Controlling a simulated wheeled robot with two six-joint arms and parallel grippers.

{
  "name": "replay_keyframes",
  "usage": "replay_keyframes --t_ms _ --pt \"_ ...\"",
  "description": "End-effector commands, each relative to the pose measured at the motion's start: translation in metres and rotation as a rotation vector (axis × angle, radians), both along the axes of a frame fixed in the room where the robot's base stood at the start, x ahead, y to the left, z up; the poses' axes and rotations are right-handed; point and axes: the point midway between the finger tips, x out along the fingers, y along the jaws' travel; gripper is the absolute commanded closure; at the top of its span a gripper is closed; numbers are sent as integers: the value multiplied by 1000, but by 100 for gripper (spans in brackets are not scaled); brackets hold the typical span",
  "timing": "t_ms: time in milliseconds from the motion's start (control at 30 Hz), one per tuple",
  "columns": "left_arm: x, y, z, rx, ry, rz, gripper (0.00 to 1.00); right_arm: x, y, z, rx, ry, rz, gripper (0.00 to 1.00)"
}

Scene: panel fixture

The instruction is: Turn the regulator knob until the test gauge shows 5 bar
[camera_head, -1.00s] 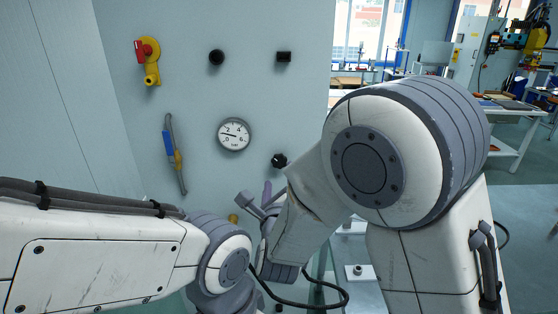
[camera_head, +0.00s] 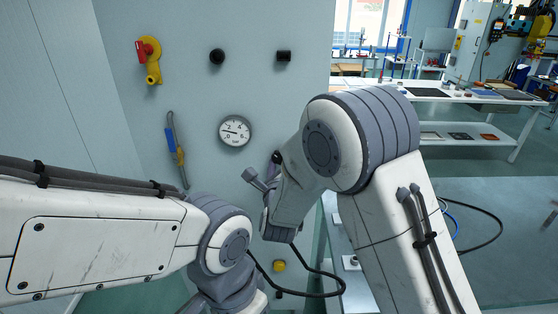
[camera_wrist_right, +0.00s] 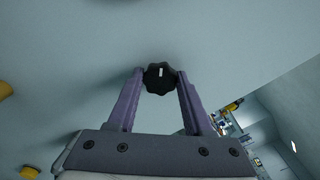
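The test gauge (camera_head: 235,131) is a round white dial on the panel. Its needle points left, between 0 and 2, at roughly 1 bar. The regulator knob (camera_wrist_right: 160,77) is black and lobed with a white mark; it sits between the fingertips of my right gripper (camera_wrist_right: 160,72) in the wrist view. The purple fingers stand on either side of it, seemingly with slim gaps; contact is not clear. In the head view the right gripper (camera_head: 276,162) is at the panel, largely covering the knob. My left gripper is not in view.
A workbench (camera_head: 455,95) stands at the back right.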

Motion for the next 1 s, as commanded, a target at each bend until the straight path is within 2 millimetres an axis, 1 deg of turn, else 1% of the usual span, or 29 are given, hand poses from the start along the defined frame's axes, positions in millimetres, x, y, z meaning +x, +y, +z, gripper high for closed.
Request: replay_keyframes --t_ms 267,467,667,800,1000 --pt "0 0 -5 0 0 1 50 0 0 -1 -20 -1 -1 100" --pt "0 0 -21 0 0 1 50 -1 0 -4 -104 -2 -1 100" --pt "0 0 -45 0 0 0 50 -1 0 -5 -258 -4 1 100" --pt "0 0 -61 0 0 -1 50 -1 0 -6 -390 -4 -1 100" --pt "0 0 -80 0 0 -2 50 -1 1 -5 -581 -3 0 100"
